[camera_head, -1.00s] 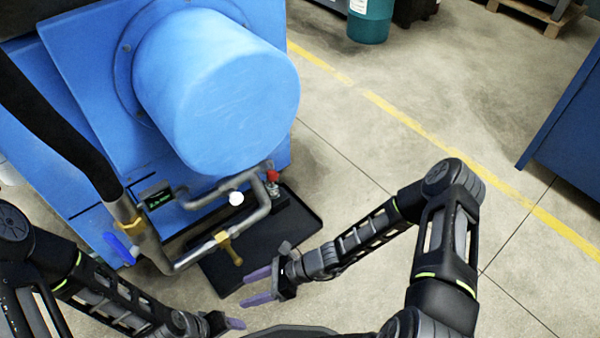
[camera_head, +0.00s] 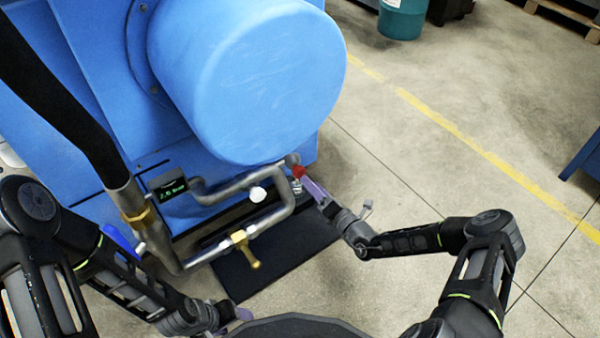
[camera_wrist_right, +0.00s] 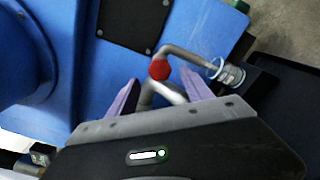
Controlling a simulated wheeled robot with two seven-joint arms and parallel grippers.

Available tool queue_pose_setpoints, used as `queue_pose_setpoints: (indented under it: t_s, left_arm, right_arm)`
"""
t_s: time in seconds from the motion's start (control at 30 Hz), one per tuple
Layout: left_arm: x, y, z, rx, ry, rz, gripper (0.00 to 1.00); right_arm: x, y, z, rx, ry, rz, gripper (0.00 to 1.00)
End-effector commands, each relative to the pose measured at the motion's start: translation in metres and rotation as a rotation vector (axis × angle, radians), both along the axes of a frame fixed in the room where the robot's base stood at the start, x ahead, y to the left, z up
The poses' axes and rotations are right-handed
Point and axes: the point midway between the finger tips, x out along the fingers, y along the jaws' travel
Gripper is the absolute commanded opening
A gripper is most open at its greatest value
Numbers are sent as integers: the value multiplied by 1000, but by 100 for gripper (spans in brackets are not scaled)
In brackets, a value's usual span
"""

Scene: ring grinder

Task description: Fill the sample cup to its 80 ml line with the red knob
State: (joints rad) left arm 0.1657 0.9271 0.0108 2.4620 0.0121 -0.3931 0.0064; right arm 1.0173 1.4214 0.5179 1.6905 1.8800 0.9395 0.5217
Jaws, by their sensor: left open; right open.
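The red knob (camera_head: 298,171) sits at the end of the pipework below the large blue drum. In the right wrist view the red knob (camera_wrist_right: 160,69) appears just beyond the fingertips, between them. My right gripper (camera_head: 306,185) is open, its purple fingers beside the knob; I cannot tell whether they touch it. In the right wrist view a clear cup (camera_wrist_right: 228,73) with a pale rim is right of the knob, near a bent pipe end. Its fill level and lines are too small to read. My left gripper (camera_head: 240,314) is open and empty at the bottom, partly hidden.
A small display with green characters (camera_head: 172,187), a white knob (camera_head: 258,194) and a brass valve handle (camera_head: 250,255) are on or near the pipes. A black tray (camera_head: 235,275) lies below. Open concrete floor extends to the right.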

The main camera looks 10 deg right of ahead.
Motion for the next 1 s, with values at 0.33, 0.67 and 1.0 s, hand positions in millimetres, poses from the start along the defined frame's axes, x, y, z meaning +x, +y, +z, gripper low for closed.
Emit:
queue_pose_setpoints:
  t_s: [0.33,0.67,1.0]
  left_arm:
    - [4,1,-24,-4,-2,2,63]
    - [5,1,-29,-6,-3,3,63]
    - [5,2,-29,-6,-3,3,63]
  right_arm:
    - [47,20,-4,-1,-3,3,59]
    - [66,27,0,0,-1,1,59]
    - [66,27,0,-1,-1,1,45]
